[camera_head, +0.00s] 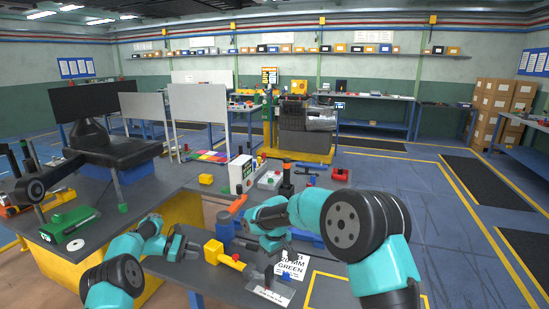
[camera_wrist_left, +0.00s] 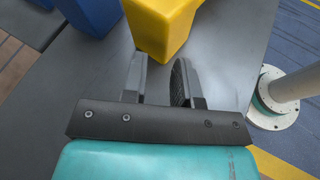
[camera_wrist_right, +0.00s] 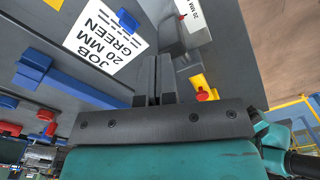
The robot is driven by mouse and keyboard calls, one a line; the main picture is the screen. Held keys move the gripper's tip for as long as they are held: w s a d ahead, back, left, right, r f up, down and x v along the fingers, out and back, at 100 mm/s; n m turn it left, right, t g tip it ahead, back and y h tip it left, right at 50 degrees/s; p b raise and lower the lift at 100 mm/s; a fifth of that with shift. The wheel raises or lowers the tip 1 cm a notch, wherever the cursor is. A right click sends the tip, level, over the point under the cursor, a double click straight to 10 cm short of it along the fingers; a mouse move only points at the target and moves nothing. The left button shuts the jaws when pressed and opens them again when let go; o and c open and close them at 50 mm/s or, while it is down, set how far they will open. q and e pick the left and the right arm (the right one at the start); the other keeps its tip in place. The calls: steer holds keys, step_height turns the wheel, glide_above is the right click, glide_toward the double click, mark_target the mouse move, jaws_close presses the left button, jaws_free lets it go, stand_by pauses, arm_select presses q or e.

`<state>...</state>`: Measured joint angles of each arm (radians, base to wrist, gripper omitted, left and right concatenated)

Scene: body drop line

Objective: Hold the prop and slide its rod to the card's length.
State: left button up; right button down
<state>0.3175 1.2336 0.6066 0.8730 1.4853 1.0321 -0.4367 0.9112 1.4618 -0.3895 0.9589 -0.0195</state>
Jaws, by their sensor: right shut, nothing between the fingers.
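The prop is a yellow block (camera_head: 213,251) on the grey bench, with a yellow rod ending in a red knob (camera_head: 236,258). In the left wrist view the yellow block (camera_wrist_left: 160,28) lies just beyond my left fingertips. My left gripper (camera_wrist_left: 160,75) is open and empty, to the left of the prop in the head view. The white card (camera_wrist_right: 105,40) reads "JOB 20 MM GREEN"; it also shows in the head view (camera_head: 291,266). My right gripper (camera_wrist_right: 154,68) is shut and empty between card and prop. The red knob (camera_wrist_right: 203,96) shows to its right.
A pale marked plate (camera_head: 270,295) lies at the bench's front edge. Blue blocks (camera_wrist_left: 95,15) stand close behind the prop. A blue bar (camera_wrist_right: 65,78) lies beside the card. A green box (camera_head: 68,224) is on the left bench.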

arm_select(q)
steer(key=v, duration=1.2)
stand_by(0.3)
